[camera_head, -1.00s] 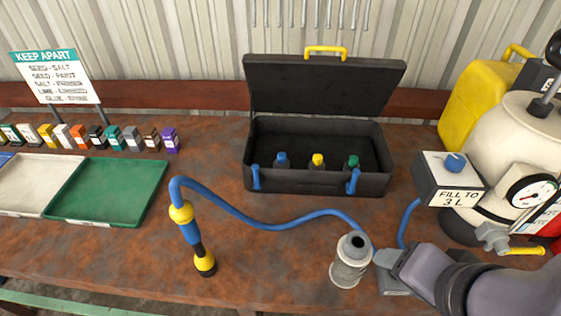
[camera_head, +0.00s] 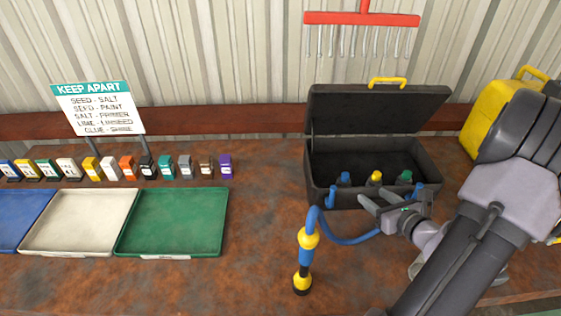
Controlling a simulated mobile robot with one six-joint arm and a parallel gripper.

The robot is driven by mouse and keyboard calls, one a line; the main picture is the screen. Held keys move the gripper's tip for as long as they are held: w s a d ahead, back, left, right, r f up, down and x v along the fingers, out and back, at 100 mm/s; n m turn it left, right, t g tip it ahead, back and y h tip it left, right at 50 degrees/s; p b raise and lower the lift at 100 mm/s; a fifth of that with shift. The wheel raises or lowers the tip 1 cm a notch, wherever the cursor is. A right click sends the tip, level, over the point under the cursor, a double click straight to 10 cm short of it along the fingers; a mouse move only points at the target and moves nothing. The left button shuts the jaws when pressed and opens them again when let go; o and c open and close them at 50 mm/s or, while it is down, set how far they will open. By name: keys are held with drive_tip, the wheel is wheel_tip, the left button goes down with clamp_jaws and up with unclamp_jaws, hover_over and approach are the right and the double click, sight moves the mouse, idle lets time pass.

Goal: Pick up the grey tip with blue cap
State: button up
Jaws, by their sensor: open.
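The tip with the blue cap (camera_head: 345,178) stands in the open black case, leftmost of three capped tips. Mostly its cap shows above the case's front wall. Beside it in the case are a tip with a yellow cap (camera_head: 375,177) and one with a green cap (camera_head: 405,177). My gripper (camera_head: 367,203) is open and empty at the front of the black case (camera_head: 320,203), to the right of and below the blue cap in the picture. I cannot tell how far its fingers are from the case wall.
A blue hose with a yellow and blue wand (camera_head: 305,255) stands close left of my gripper. Green (camera_head: 172,222), white (camera_head: 80,222) and blue (camera_head: 18,218) trays lie left, below a row of small boxes and the KEEP APART sign (camera_head: 98,108). A yellow canister (camera_head: 490,115) is at right.

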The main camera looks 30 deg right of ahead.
sight(347, 175)
drive_tip(key=b+x, duration=0.1)
drive_tip(key=x, duration=0.4)
drive_tip(key=b+x, duration=0.1)
drive_tip(key=x, duration=0.5)
drive_tip(key=d+b+x, duration=0.1)
drive_tip(key=x, duration=0.5)
drive_tip(key=shift+s+f, duration=0.2)
drive_tip(key=shift+a, duration=0.1)
clamp_jaws()
